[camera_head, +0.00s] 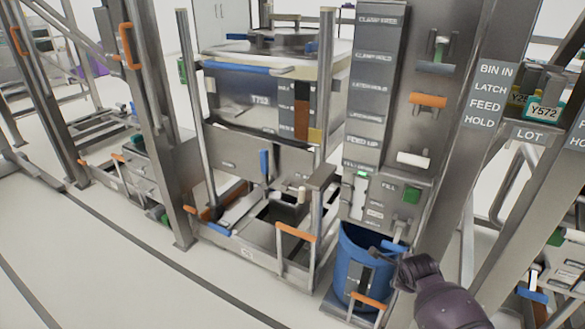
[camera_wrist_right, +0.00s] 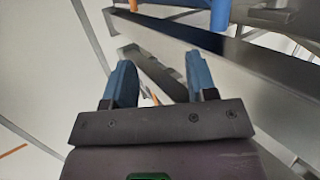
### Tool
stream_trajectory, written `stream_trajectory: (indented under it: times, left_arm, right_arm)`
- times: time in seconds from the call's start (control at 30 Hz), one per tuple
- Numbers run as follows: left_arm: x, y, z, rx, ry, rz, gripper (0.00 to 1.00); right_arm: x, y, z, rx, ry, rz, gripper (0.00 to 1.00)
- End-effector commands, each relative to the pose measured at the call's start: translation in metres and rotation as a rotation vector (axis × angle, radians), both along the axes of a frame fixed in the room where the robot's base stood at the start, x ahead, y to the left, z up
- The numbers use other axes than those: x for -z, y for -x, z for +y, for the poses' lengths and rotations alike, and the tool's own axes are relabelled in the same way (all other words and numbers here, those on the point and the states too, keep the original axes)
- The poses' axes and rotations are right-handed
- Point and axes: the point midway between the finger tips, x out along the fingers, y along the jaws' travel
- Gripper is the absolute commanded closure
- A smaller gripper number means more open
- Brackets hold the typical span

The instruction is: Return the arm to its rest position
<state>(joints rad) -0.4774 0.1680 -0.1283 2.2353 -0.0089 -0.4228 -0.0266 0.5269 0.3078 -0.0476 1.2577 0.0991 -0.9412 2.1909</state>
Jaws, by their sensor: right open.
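My right arm comes in from the lower right of the head view. My right gripper (camera_head: 380,254) is at its end, in front of the upper rim of a blue bin (camera_head: 350,262). In the right wrist view the two blue fingers of the right gripper (camera_wrist_right: 162,78) stand well apart, with nothing between them. Beyond them are grey metal bars. Whether the gripper touches the bin cannot be told. My left gripper is not in view.
A grey post panel with stacked labels (camera_head: 372,85) and a green FILL button (camera_head: 411,195) rises above the bin. An orange handle (camera_head: 366,300) is low in front of the bin. A metal frame machine (camera_head: 262,160) stands left. The pale floor (camera_head: 120,270) at lower left is clear.

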Motion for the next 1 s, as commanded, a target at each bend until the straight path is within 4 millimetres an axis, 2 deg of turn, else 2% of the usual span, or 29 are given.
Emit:
stream_trajectory:
  times: [0.03, 0.1, 0.37, 0.43, 0.53, 0.77, 1.0]
  left_arm:
    - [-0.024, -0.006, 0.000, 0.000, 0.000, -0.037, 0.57]
    - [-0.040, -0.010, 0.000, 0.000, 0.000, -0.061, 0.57]
    - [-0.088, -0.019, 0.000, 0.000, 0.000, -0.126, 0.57]
    - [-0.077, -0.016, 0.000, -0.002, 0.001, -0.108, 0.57]
    - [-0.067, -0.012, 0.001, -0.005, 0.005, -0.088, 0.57]
    - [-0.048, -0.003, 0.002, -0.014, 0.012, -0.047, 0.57]
    - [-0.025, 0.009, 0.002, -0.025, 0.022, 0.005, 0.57]
  right_arm:
    - [-0.045, -0.014, 0.002, -0.012, 0.008, -0.054, 0.48]
    - [-0.079, -0.024, 0.004, -0.026, 0.017, -0.099, 0.48]
    - [-0.184, -0.045, 0.014, -0.071, 0.048, -0.227, 0.48]
    - [-0.177, -0.046, 0.014, -0.130, 0.097, -0.229, 0.48]
    - [-0.176, -0.049, 0.015, -0.235, 0.189, -0.242, 0.48]
    - [-0.188, -0.058, 0.018, -0.505, 0.459, -0.287, 0.48]
    - [-0.203, -0.067, 0.022, -0.806, 0.827, -0.327, 0.48]
